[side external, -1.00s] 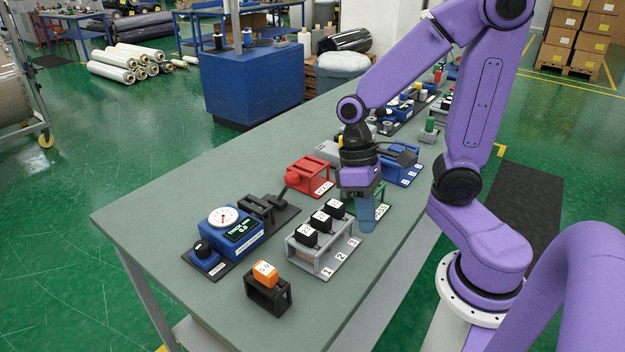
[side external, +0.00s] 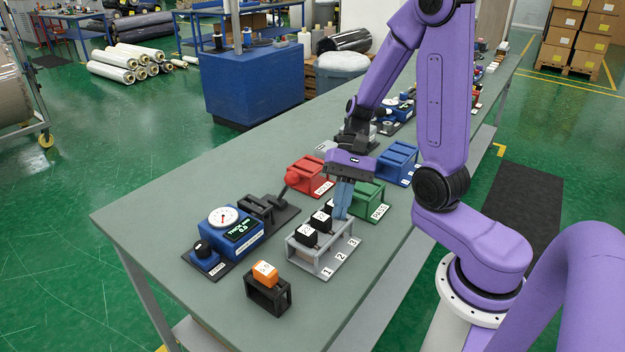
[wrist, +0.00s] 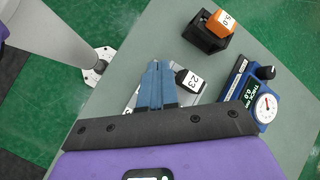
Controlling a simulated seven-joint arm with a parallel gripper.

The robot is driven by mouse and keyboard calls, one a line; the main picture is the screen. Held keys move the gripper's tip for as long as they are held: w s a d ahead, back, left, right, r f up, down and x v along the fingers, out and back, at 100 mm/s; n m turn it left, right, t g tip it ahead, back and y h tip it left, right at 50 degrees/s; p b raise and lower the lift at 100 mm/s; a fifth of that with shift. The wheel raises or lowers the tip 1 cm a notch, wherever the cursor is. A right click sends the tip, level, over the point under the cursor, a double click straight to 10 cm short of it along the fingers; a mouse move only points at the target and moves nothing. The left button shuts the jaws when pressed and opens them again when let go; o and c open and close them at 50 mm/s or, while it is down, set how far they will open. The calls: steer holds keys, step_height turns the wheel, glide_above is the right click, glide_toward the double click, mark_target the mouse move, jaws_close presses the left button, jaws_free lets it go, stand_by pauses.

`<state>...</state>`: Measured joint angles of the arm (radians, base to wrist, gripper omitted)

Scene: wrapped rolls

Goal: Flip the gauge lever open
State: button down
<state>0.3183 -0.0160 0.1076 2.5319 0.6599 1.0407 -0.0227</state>
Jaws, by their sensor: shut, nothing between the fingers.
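The blue thickness gauge (side external: 231,232) stands on a dark base plate at the left of the bench, with a round white dial, a small screen and a black knob. It also shows in the wrist view (wrist: 250,95). The gauge lever (side external: 284,193) is a dark arm with a red ball end, tilted up at the right end of the gauge's base, beside the red bin. In the wrist view I cannot see the lever. My gripper (side external: 341,215) is shut and empty, with its blue fingers over the third slot of the grey rack, apart from the gauge. It also shows in the wrist view (wrist: 157,68).
The grey rack (side external: 318,262) holds several black blocks. An orange block sits in a black holder (side external: 268,298) at the front. Red (side external: 309,176), green (side external: 369,200) and blue (side external: 398,162) bins stand behind. The left part of the bench is clear.

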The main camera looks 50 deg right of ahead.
steer(key=w+d+m+t, duration=0.1)
steer(key=m+t, duration=0.1)
steer(key=m, duration=0.1)
steer(key=w+d+m+t+y, duration=0.1)
steer(key=d+m+t, duration=0.1)
steer(key=m, duration=0.1)
steer(key=w+d+m+t+y, duration=0.1)
steer(key=w+m+t, duration=0.1)
steer(key=m, duration=0.1)
steer(key=shift+d+f+m, duration=0.25)
steer(key=shift+d+m, duration=0.05)
steer(key=shift+d, duration=0.05)
steer(key=shift+w+d+m+t, duration=0.25)
steer(key=shift+d+m+t, duration=0.5)
steer(key=shift+m+t, duration=0.2)
steer(key=s+d+m+t+h, duration=0.2)
steer(key=d+m+t+h, duration=0.3)
steer(key=d+m, duration=0.3)
steer(key=shift+s+f+m+t, duration=0.25)
steer(key=shift+f+m+t, duration=0.15)
steer(key=shift+m+t, duration=0.25)
steer(key=shift+w, duration=0.1)
